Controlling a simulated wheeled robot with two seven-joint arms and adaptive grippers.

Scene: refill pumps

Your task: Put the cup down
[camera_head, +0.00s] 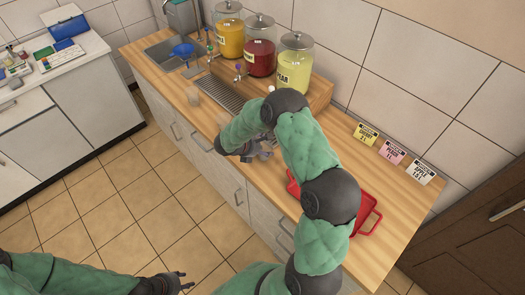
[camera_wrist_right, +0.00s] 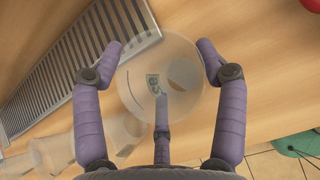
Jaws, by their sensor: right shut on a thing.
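A clear, see-through cup (camera_wrist_right: 160,72) with a small dark printed mark sits between the fingers of my right gripper (camera_wrist_right: 160,58) in the right wrist view. The gripper is shut on the cup, with a finger on each side, above the wooden counter beside the grooved drain grate. I cannot tell whether the cup's base touches the wood. In the head view my right gripper (camera_head: 264,152) is over the counter's front part, and my arm hides much of the cup. My left gripper (camera_head: 183,281) is low over the floor, away from the counter; its finger opening is too small to judge.
Orange (camera_head: 229,36), red (camera_head: 260,52) and yellow-green (camera_head: 294,70) dispensers line the back by the drain grate (camera_head: 228,94). A red tray (camera_head: 368,214), partly hidden by my arm, lies right. Three cards (camera_head: 392,151) stand along the wall.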

